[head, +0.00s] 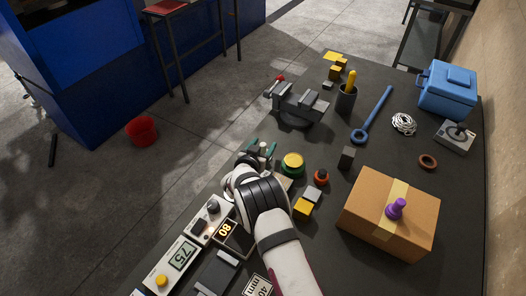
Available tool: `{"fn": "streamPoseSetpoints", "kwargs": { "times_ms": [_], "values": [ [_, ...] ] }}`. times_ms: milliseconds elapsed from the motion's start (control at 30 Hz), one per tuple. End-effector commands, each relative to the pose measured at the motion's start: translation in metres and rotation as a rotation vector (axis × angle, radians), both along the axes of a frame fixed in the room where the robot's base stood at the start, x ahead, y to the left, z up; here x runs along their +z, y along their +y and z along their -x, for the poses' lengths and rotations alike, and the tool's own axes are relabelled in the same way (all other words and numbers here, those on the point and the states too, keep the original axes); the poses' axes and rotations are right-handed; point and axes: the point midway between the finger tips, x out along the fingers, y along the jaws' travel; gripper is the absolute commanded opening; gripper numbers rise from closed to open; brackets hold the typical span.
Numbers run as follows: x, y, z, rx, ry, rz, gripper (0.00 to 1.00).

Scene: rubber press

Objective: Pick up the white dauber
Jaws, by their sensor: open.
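I cannot make out a white dauber in the head view; my arm and gripper may hide it. A purple knobbed piece (396,208), shaped like a dauber or stamp handle, stands upright on the taped cardboard box (365,222) at the right. My gripper (259,148) is over the left edge of the dark bench, its teal fingers pointing away from me. It is open, and I see nothing clearly held between the fingers. It is left of a round yellow-topped green piece (292,163) and apart from the purple piece.
Beyond my gripper stands a grey vise (296,104). An orange-red knob (321,177), yellow blocks (303,208) and a dark block (346,158) lie nearby. Display boxes (181,255) line the near left. A blue case (447,90) stands far right.

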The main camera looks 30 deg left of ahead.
Motion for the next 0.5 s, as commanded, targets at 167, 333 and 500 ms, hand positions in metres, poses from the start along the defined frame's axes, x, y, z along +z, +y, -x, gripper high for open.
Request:
{"fn": "streamPoseSetpoints", "kwargs": {
  "times_ms": [167, 333, 500],
  "values": [
    [0.0001, 0.0000, 0.0005, 0.000, 0.000, 0.000, 0.49],
    [0.0001, 0.0000, 0.0007, 0.000, 0.001, 0.000, 0.19],
    [0.0001, -0.0001, 0.0008, 0.000, 0.001, 0.000, 0.00]
  ]
}}
